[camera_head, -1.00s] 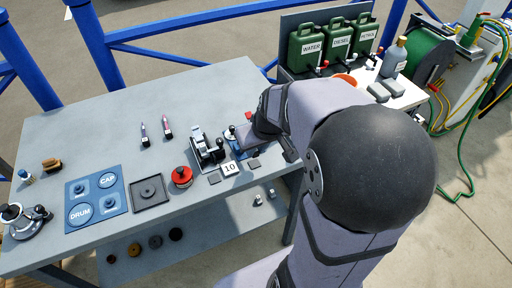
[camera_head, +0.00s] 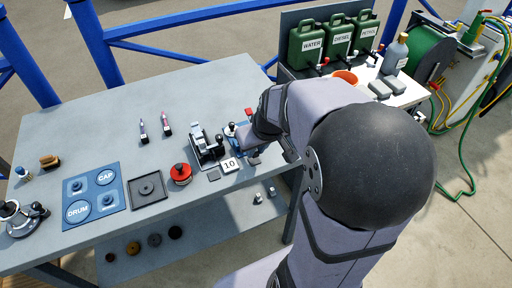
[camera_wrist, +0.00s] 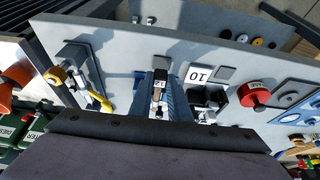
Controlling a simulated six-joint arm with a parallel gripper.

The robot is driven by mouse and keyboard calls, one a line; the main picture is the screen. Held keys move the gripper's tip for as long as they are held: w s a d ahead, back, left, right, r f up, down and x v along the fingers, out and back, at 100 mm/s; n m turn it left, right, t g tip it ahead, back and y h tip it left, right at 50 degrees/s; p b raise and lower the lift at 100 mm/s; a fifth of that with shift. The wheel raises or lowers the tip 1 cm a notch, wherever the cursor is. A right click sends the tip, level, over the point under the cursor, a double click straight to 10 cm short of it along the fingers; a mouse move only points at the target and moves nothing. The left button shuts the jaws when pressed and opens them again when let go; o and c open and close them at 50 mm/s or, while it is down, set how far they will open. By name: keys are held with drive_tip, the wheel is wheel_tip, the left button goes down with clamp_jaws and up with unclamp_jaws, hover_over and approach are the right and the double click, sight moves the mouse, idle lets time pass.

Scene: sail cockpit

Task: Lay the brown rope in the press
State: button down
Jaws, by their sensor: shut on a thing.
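A blue-based device, partly behind my gripper (camera_head: 243,138) in the head view, has a black knob (camera_head: 231,127); whether this is the press I cannot tell. A black-and-silver lever device (camera_head: 207,146) stands just left of it. Whether the rope touches either device cannot be told.
A card marked 10 (camera_head: 230,164) lies close to my gripper. A red round knob piece (camera_head: 180,173), a dark square tray (camera_head: 147,189) and a blue board (camera_head: 92,196) lie left.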

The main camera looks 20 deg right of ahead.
drive_tip(key=shift+f+b, duration=1.05)
drive_tip(key=shift+f, duration=0.35)
idle(0.7)
drive_tip(key=c, duration=1.2)
unclamp_jaws()
drive_tip(key=shift+r, duration=0.1)
drive_tip(key=shift+r+p, duration=3.25)
drive_tip(key=shift+r, duration=0.3)
